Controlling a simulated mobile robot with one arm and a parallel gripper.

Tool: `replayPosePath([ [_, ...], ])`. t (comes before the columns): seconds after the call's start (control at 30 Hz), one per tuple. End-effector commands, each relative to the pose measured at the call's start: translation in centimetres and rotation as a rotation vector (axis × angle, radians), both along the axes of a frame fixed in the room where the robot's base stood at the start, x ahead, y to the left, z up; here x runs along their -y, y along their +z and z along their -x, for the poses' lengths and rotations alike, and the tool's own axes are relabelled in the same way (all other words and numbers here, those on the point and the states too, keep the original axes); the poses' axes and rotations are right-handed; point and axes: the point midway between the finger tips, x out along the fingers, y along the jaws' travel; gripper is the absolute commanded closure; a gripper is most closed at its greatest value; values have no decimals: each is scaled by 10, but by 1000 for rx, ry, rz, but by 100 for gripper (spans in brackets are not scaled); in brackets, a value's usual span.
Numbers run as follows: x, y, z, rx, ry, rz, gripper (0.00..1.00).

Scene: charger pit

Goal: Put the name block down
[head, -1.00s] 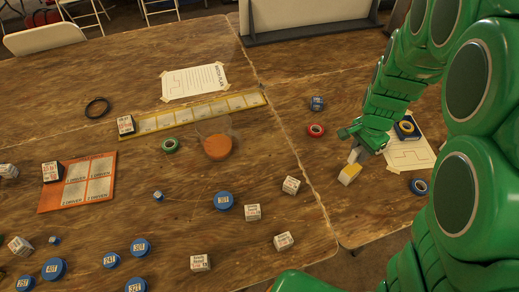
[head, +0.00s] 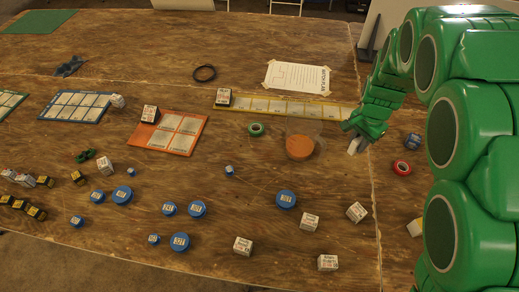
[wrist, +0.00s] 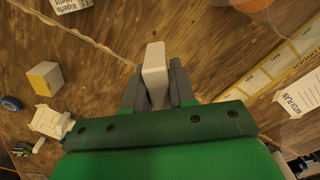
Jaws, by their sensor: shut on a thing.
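My gripper (head: 358,143) is above the right part of the table, just right of the orange disc. It is shut on a plain pale block, the name block (wrist: 154,77), which stands out between the grey fingers (wrist: 156,88) in the wrist view. In the head view only a small white piece of the name block (head: 353,147) shows below my green hand. No lettering is visible on the side I see. The block appears to be off the table.
A yellow strip board (head: 290,109) and the orange disc (head: 300,147) lie left of my gripper. White lettered blocks (head: 357,212) and blue round pieces (head: 286,199) are scattered nearer. A red ring (head: 401,168) lies right. Bare wood shows below my gripper.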

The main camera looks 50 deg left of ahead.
Motion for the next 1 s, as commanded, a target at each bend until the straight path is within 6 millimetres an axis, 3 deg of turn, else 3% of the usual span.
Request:
replayPosePath([
  [0.37,-10,-4,-3,-2,12,0,100],
  [1.0,-53,-35,-56,-3,11,-1,100],
])
